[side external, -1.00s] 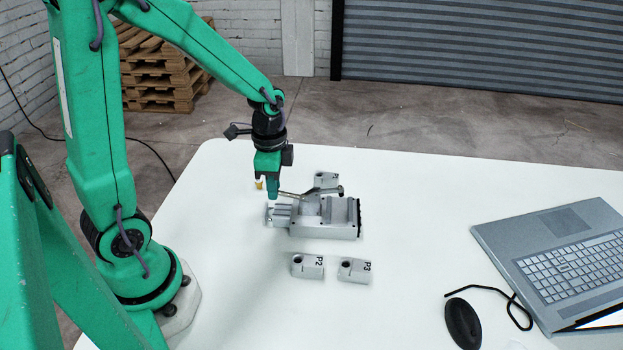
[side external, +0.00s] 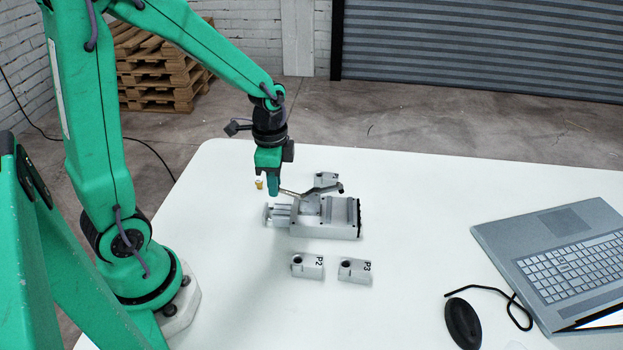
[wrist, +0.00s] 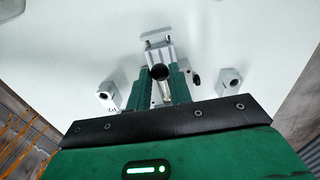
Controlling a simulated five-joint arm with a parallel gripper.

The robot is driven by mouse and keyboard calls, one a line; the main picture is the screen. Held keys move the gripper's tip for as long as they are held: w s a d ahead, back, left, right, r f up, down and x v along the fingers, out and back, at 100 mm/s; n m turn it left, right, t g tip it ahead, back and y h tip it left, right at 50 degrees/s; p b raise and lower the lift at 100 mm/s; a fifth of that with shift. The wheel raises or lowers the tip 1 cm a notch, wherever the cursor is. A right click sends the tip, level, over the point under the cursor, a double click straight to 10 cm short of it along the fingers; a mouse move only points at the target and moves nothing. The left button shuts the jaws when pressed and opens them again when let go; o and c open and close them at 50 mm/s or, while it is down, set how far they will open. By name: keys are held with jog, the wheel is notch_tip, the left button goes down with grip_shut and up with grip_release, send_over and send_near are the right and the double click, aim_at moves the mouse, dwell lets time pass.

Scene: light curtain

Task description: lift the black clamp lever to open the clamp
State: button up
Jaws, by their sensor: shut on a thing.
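The grey clamp fixture (side external: 325,218) sits on the white table, below and to the right of my gripper (side external: 273,191) in the side view. A thin lever (side external: 290,192) runs from between my fingertips over the fixture to a dark joint at its far right. In the wrist view, the lever's round black end (wrist: 160,72) shows between the two green fingers of my gripper (wrist: 162,82). The fingers are shut on the lever. The fixture (wrist: 157,40) lies just beyond them, and my fingers hide part of the lever.
Two grey blocks, P2 (side external: 307,266) and P3 (side external: 355,271), lie in front of the fixture. Another grey block (side external: 326,178) stands behind it. A small brass-coloured part (side external: 259,184) shows left of my gripper. A laptop (side external: 560,255) and black mouse (side external: 463,323) are at the right.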

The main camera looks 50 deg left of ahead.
aim_at(283, 190)
jog(key=shift+w+d+r, duration=0.1)
jog(key=shift+w+r, duration=0.05)
jog(key=shift+r, duration=0.25)
jog(key=shift+w+d+r, duration=0.1)
jog(key=shift+r, duration=0.3)
dwell(0.8)
jog(key=shift+w+d+r, duration=0.2)
jog(key=shift+w+r, duration=0.05)
jog(key=shift+r, duration=0.15)
jog(key=shift+w+d+r, duration=0.2)
jog(key=shift+r, duration=0.2)
dwell(1.0)
jog(key=shift+w+d+r, duration=0.85)
jog(key=shift+w+r, duration=0.1)
jog(key=shift+c, duration=0.2)
dwell(2.4)
jog(key=o, duration=0.6)
